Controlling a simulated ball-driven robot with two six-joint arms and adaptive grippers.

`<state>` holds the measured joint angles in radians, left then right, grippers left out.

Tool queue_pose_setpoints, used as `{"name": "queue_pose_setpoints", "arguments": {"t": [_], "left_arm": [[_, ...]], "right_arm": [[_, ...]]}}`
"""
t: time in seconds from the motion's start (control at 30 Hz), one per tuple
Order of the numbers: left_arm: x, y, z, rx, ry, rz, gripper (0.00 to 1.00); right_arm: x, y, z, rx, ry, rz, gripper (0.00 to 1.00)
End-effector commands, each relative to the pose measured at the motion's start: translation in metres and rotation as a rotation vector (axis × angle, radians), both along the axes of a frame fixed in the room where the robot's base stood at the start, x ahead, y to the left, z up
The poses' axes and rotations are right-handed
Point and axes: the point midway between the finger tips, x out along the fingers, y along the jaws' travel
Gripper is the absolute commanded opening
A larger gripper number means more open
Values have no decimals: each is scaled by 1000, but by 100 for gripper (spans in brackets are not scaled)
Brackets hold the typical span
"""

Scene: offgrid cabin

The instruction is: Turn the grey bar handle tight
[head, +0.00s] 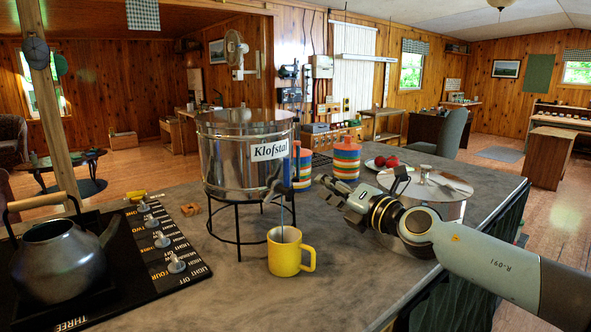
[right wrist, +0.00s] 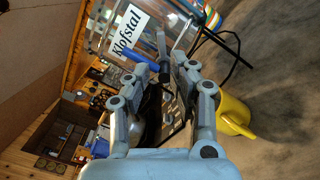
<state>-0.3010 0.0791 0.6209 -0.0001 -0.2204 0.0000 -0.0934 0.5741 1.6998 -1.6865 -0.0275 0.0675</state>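The steel vessel (head: 222,165) labelled Klofstal stands on a black wire stand. My right gripper (head: 340,197) is open and empty, to the right of the handle. In the right wrist view its fingers (right wrist: 164,78) are spread, the bar's dark tip lying in line with the gap; contact is not clear. My left gripper is out of view.
Striped jars (head: 346,161), a plate of red fruit (head: 381,164) and a large lidded pot (head: 430,190) stand behind my right arm. A kettle (head: 57,262) sits on the hob at left.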

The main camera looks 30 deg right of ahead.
Motion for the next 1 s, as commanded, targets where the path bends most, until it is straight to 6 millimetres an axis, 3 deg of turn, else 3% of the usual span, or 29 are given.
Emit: {"name": "queue_pose_setpoints", "arguments": {"t": [0.17,0.6,0.8,1.0], "left_arm": [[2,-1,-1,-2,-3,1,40],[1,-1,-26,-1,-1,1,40],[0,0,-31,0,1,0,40],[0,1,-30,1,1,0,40]], "right_arm": [[15,-1,-2,-84,26,29,23],[95,6,-4,-80,24,28,23],[111,8,-3,-80,26,29,23],[112,8,-2,-81,26,29,23]]}}
